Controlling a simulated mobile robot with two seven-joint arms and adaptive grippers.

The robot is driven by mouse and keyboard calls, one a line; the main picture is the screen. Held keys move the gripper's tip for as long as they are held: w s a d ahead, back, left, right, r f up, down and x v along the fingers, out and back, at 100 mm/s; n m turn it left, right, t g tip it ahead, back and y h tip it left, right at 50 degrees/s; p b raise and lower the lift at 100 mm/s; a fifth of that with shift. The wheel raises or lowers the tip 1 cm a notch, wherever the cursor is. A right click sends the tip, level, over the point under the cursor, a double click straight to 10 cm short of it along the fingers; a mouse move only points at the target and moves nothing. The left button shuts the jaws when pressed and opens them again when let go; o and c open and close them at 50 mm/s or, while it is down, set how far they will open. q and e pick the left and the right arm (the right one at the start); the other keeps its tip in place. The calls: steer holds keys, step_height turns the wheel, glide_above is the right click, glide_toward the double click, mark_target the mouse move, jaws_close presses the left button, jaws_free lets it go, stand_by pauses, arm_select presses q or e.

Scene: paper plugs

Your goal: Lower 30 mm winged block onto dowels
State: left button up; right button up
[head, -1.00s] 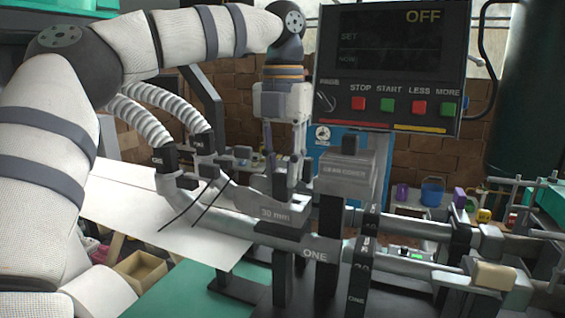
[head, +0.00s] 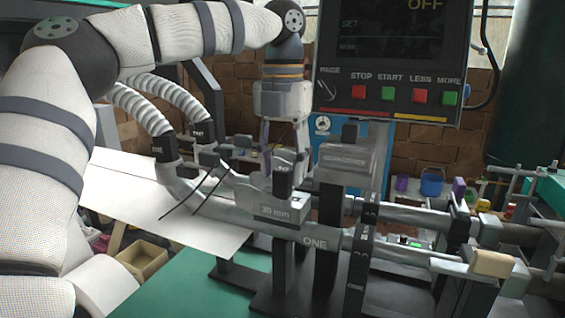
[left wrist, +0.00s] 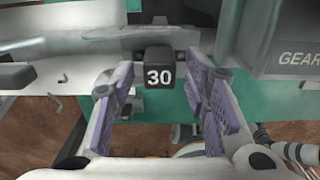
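The 30 mm winged block (head: 281,209) is grey and sits level at the left end of the rail marked ONE, with a dark knob (head: 283,177) on top. In the left wrist view the knob (left wrist: 160,76) reads 30. My left gripper (head: 281,166) is above the block, fingers spread on either side of the knob. In the left wrist view its purple-padded fingers (left wrist: 161,108) stand apart, with gaps beside the knob. The dowels are hidden under the block, so I cannot see how it seats. My right gripper is not in view.
A second grey block (head: 347,160) with a dark knob stands just right, on a dark post. A control panel (head: 390,60) reading OFF hangs behind. Pale sheets (head: 165,205) lie to the left. Rails and clamps (head: 440,225) extend right.

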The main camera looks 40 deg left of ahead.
arm_select(q)
steer(key=shift+r, duration=2.75)
step_height(320, 180, up, 8)
steer(key=shift+f, duration=0.25)
